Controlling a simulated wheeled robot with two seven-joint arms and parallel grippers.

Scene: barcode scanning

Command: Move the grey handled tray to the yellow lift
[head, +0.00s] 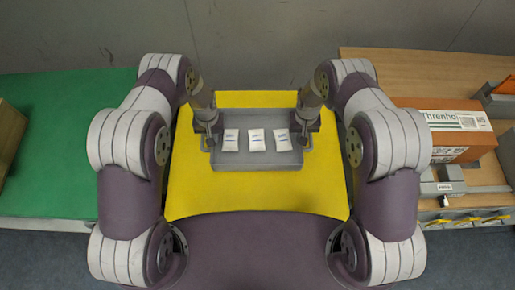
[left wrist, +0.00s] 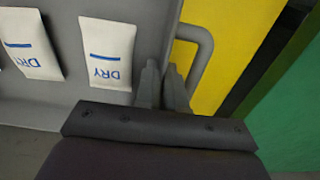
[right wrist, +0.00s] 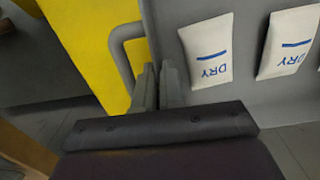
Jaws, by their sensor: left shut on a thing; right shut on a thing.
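The grey handled tray (head: 257,160) is level over the yellow lift (head: 255,196) and carries three white DRY packets (head: 255,140) in a row. My left gripper (head: 211,141) is shut on the tray at its left side; in the left wrist view its fingers (left wrist: 163,72) are close together beside the grey handle (left wrist: 207,50). My right gripper (head: 299,139) is shut on the tray at its right side, with its fingers (right wrist: 158,74) beside the other handle (right wrist: 118,45). I cannot tell whether the tray touches the yellow surface.
A green table (head: 55,130) is at left with a brown box (head: 10,130) on its edge. A wooden table (head: 430,75) at right holds an orange-and-white carton (head: 455,128) and a grey device (head: 441,186). A grey wall (head: 260,45) stands behind. Yellow surface shows in front of the tray.

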